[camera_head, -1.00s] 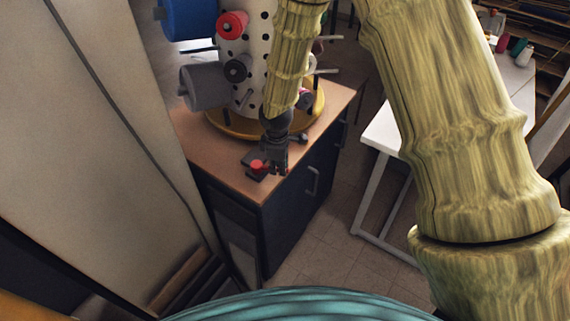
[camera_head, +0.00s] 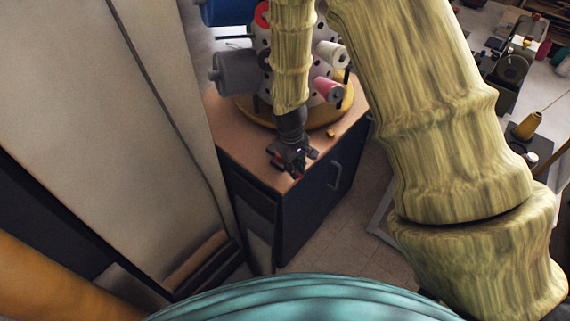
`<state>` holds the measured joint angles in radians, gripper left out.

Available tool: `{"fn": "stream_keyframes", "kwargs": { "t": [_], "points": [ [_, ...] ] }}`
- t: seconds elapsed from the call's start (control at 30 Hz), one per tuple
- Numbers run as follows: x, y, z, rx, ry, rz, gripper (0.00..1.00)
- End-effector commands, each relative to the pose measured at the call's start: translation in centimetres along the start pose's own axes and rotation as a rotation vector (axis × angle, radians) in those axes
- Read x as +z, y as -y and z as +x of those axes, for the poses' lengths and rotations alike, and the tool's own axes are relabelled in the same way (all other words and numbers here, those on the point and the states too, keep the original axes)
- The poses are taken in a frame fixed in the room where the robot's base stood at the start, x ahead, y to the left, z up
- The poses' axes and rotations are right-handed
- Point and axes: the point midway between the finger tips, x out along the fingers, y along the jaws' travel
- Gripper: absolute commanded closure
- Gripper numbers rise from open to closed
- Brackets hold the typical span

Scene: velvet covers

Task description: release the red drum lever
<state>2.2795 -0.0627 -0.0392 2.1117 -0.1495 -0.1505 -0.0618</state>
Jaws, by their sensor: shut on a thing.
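My gripper (camera_head: 291,164) is at the front corner of the brown cabinet top. It is shut on a small red part (camera_head: 301,173), which I take to be the red drum lever. Only bits of red show between and beside the dark fingers; the rest of the lever and its dark base are mostly hidden. The white perforated drum (camera_head: 262,70) stands behind the gripper on a round yellow base (camera_head: 330,113). My arm covers the middle of the drum.
The drum carries a grey spool (camera_head: 236,73), a pink spool (camera_head: 328,90) and a white spool (camera_head: 332,54). A small yellow piece (camera_head: 331,133) lies on the cabinet top (camera_head: 232,130). A tall pale panel (camera_head: 130,110) stands at left. Tiled floor (camera_head: 345,225) lies at right.

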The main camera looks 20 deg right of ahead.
Motion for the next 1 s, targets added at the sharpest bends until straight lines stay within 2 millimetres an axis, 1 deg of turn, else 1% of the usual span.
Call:
{"fn": "stream_keyframes", "kwargs": {
  "t": [0.2,0.57,0.6,0.67,0.7,0.73,1.0],
  "points": [
    [0.48,-0.60,-0.01,0.001,0.003,0.049,1.00],
    [0.53,-0.63,0.00,0.000,0.003,0.055,1.00],
    [0.52,-0.63,0.00,0.000,0.003,0.055,0.82],
    [0.52,-0.62,0.00,0.000,0.003,0.055,0.72],
    [0.53,-0.62,0.01,0.000,0.003,0.055,0.64],
    [0.53,-0.62,0.01,0.000,0.004,0.054,0.63],
    [0.57,-0.62,0.02,0.000,0.004,0.053,0.63]
  ]
}}
